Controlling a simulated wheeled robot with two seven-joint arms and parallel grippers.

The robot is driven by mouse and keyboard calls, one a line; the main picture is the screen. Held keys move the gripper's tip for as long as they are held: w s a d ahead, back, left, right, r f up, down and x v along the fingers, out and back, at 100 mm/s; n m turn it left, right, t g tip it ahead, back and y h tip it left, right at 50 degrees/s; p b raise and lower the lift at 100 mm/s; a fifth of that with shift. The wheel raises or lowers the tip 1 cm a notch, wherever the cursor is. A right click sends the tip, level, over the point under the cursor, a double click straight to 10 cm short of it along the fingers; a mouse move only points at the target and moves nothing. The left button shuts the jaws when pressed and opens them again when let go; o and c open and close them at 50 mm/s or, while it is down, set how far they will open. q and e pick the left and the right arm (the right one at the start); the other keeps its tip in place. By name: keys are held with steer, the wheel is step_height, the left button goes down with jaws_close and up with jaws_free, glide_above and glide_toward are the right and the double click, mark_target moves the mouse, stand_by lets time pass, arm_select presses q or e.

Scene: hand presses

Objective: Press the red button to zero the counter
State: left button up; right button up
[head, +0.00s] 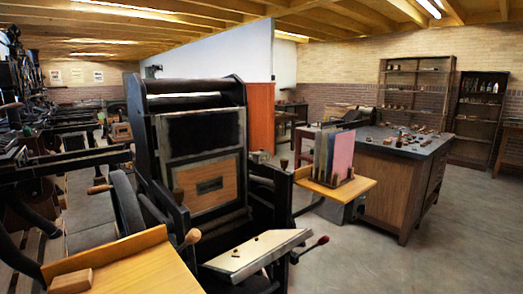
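A black hand press (203,150) stands in the middle of the head view, with a wooden block forme (208,185) in its upright bed. A small dark grey box (354,209) hangs under the wooden side shelf (357,187) at its right; I cannot tell whether it is the counter. I cannot make out a red button or counter digits. A lever with a dark red knob (322,240) sticks out at the press's lower right. Neither of my grippers is in view.
A slanted pale metal plate (257,252) and a wooden feed board (125,262) are close in front. Coloured sheets (333,156) stand on the side shelf. A dark-topped cabinet (400,175) holds small items. Open floor (440,255) lies at the right; more presses crowd the left.

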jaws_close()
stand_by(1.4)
